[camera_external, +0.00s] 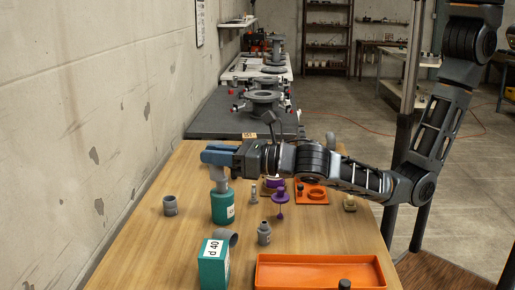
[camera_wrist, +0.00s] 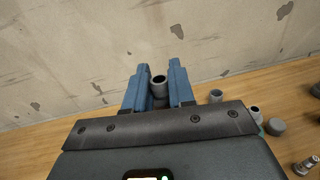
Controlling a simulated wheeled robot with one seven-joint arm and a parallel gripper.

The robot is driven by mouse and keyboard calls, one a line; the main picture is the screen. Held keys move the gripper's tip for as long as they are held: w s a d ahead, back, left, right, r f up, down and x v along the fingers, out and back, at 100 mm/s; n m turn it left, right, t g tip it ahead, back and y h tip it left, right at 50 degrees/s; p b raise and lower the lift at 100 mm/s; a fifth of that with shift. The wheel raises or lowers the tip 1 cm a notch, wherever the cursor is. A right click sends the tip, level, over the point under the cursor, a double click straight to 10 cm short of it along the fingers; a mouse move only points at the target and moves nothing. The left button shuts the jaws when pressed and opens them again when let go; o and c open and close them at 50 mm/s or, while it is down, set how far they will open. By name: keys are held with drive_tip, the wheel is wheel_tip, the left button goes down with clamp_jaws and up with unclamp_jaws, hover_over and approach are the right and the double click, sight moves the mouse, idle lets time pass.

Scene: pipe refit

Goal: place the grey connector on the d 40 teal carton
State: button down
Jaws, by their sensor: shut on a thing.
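My gripper (camera_external: 218,155) has blue fingers, which also show in the wrist view (camera_wrist: 158,82). It is shut on a grey tubular piece, apparently the grey connector (camera_external: 220,181), whose dark open end shows between the fingers in the wrist view (camera_wrist: 158,88). The connector hangs upright at a round teal container (camera_external: 223,208) with a white label; I cannot tell whether they touch. The d 40 teal carton (camera_external: 213,267), a box with a white label, stands nearer the camera at the table's front.
A grey elbow (camera_external: 228,237) lies behind the carton. A grey cup-like fitting (camera_external: 170,206) stands left, a grey stepped fitting (camera_external: 264,234) right. Purple parts (camera_external: 280,196) and an orange tray (camera_external: 318,261) lie further right. The wall (camera_external: 90,110) bounds the left side.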

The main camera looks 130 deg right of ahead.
drive_tip(key=w+a+f, duration=0.2)
drive_tip(key=w+a+f+b, duration=0.1)
drive_tip(key=w+a+f, duration=0.1)
drive_tip(key=w+a, duration=0.1)
drive_tip(key=w+a+f, duration=0.2)
drive_tip(key=a, duration=0.1)
drive_tip(key=shift+w+f+b, duration=0.3)
drive_tip(key=shift+b, duration=0.05)
drive_tip(key=shift+f, duration=2)
drive_tip(key=shift+b, duration=0.3)
drive_tip(key=shift+f, duration=0.15)
drive_tip(key=c, duration=1)
unclamp_jaws()
drive_tip(key=shift+o, duration=0.2)
drive_tip(key=v, duration=1.2)
